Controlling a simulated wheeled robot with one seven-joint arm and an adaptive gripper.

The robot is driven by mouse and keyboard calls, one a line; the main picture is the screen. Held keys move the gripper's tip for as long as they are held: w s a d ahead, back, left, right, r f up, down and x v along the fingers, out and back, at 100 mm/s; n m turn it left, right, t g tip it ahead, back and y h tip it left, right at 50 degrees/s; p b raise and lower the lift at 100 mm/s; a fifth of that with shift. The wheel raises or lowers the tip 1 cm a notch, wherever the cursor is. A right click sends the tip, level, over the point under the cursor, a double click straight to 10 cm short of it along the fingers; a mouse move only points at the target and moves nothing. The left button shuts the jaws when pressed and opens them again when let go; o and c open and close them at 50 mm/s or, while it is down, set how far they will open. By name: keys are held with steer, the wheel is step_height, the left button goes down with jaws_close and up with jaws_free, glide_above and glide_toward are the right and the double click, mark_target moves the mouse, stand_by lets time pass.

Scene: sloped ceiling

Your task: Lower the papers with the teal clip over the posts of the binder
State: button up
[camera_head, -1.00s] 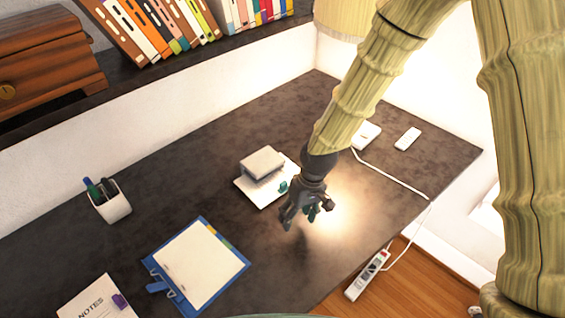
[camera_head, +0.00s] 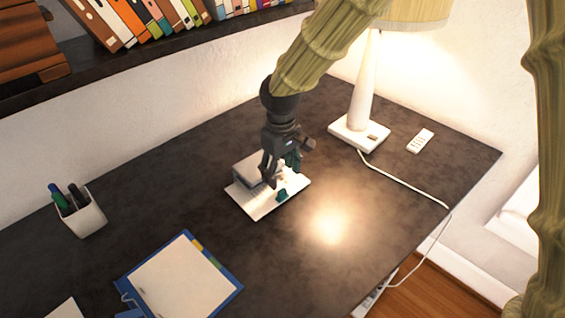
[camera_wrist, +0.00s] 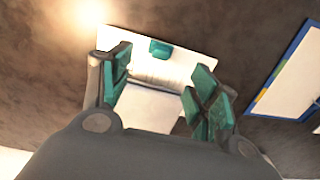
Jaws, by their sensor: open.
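The papers (camera_head: 296,184) lie flat on the dark desk, with a teal clip (camera_head: 282,195) at their near edge. A grey block-like object (camera_head: 245,170) sits on top of them, partly hidden by my gripper. My gripper (camera_head: 280,178) is open above the papers. In the wrist view its teal-padded fingers (camera_wrist: 160,88) straddle the object on the papers, and the teal clip (camera_wrist: 160,47) shows beyond the fingertips. The blue binder (camera_head: 236,290) lies open-faced at the front left with white sheets and coloured tabs on it; I cannot make out its posts. Its edge shows in the wrist view (camera_wrist: 262,97).
A white lamp (camera_head: 362,100) stands behind on the right, its cord running over the desk's right edge. A white remote (camera_head: 420,140) lies near it. A pen cup (camera_head: 82,218) stands at the left. The desk between papers and binder is clear.

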mark_target(281, 189)
steer(key=shift+f, duration=3.95)
steer(key=c, duration=1.2)
steer(key=shift+o, duration=0.2)
steer(key=shift+s+d+p, duration=0.65)
steer(key=shift+s+d, duration=2.25)
steer(key=shift+s, duration=0.25)
steer(key=o, duration=1.1)
steer(key=shift+o, duration=0.2)
steer(key=shift+r, duration=0.15)
step_height(281, 189, up, 12)
